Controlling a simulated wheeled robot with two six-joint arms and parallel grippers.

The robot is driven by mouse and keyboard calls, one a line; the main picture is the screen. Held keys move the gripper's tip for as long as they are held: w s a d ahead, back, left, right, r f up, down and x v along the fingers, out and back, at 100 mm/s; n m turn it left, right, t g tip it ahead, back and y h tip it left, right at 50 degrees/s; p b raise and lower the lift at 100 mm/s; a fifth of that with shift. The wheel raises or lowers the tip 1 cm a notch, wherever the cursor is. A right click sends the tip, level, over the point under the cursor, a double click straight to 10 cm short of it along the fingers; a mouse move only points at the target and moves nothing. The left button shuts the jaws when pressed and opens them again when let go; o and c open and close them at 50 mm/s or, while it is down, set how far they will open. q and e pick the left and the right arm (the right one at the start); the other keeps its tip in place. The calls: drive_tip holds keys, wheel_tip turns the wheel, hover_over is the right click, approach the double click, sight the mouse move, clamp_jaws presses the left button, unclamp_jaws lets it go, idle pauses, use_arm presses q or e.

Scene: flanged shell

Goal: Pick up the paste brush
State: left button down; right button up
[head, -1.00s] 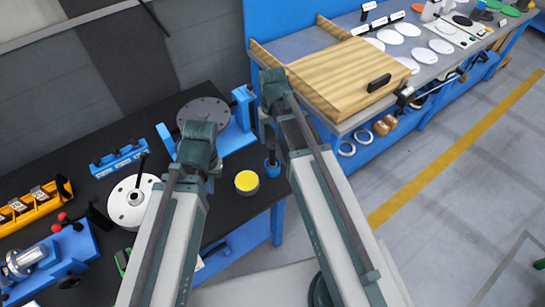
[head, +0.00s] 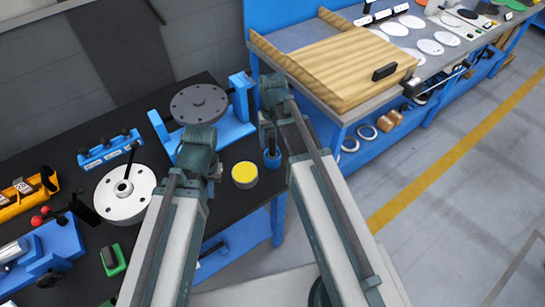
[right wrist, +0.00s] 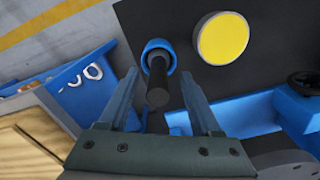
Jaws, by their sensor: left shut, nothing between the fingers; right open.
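The paste brush stands upright in a small blue cup (head: 272,161) near the right edge of the black table. Its dark handle (right wrist: 158,88) shows in the right wrist view, rising from the cup toward my right gripper. My right gripper (right wrist: 158,80) is open, with one finger on each side of the handle and gaps visible on both sides. In the head view the right gripper (head: 267,128) is partly hidden by its own wrist. My left gripper (head: 212,172) is shut and empty, left of the yellow-topped tin; its fingers are mostly hidden.
The yellow-topped tin (head: 245,175) stands beside the cup. A blue fixture with a grey disc (head: 199,103) is behind. A white flanged disc (head: 124,193) and a blue rack (head: 109,149) lie left. A wooden box (head: 350,65) sits on the bench at right.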

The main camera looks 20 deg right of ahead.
sight(273, 148)
use_arm(q)
drive_tip(key=shift+f, duration=0.1)
use_arm(e)
drive_tip(key=shift+f, duration=0.1)
use_arm(q)
wheel_tip(273, 148, down, 5)
drive_tip(key=b, duration=0.5)
use_arm(e)
drive_tip(key=f, duration=0.5)
drive_tip(key=shift+w+d, duration=0.1)
drive_tip(key=shift+w, duration=0.15)
clamp_jaws()
